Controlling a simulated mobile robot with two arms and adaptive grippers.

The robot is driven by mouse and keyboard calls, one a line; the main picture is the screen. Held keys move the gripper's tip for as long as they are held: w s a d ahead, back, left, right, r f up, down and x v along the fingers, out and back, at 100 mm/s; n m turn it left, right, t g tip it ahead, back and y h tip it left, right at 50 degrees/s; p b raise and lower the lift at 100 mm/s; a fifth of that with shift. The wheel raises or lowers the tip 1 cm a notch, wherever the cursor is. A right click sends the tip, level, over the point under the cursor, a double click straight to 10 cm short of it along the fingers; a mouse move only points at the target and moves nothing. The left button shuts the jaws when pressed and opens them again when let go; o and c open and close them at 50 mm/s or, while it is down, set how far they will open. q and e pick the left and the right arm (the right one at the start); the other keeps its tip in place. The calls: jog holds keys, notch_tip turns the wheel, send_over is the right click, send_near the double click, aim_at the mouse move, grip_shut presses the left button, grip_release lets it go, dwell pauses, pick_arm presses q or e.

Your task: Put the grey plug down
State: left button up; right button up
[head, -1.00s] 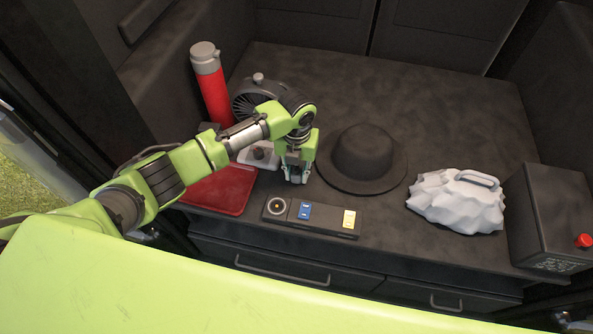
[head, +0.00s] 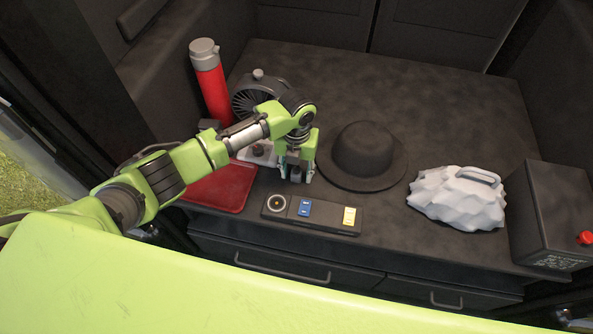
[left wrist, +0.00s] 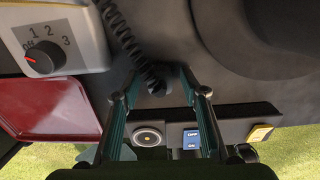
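The grey plug (head: 296,175) stands on the dark worktop (head: 440,110), just behind the socket panel. In the left wrist view the plug (left wrist: 156,86) sits at the end of a black coiled cable (left wrist: 126,35). My left gripper (head: 296,180) is open, with its fingers on either side of the plug and gaps showing in the left wrist view (left wrist: 158,88). The panel (head: 328,215) has a round socket (head: 276,203), a blue part (head: 305,208) and a yellow part (head: 349,216). My right gripper is not in view.
A black hat (head: 368,150) lies close to the right of my gripper. A red tray (head: 225,190), a light dial box (left wrist: 60,40), a fan (head: 255,95) and a red flask (head: 211,85) are left. A white lumpy object (head: 455,202) and a black box (head: 552,210) stand right.

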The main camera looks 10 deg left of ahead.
aim_at(297, 170)
pick_arm(q)
jog(key=shift+r, duration=0.1)
jog(key=shift+r, duration=0.35)
notch_tip(297, 170, up, 12)
jog(key=shift+r+b, duration=0.2)
jog(key=shift+b, duration=0.1)
jog(key=shift+s+f, duration=0.1)
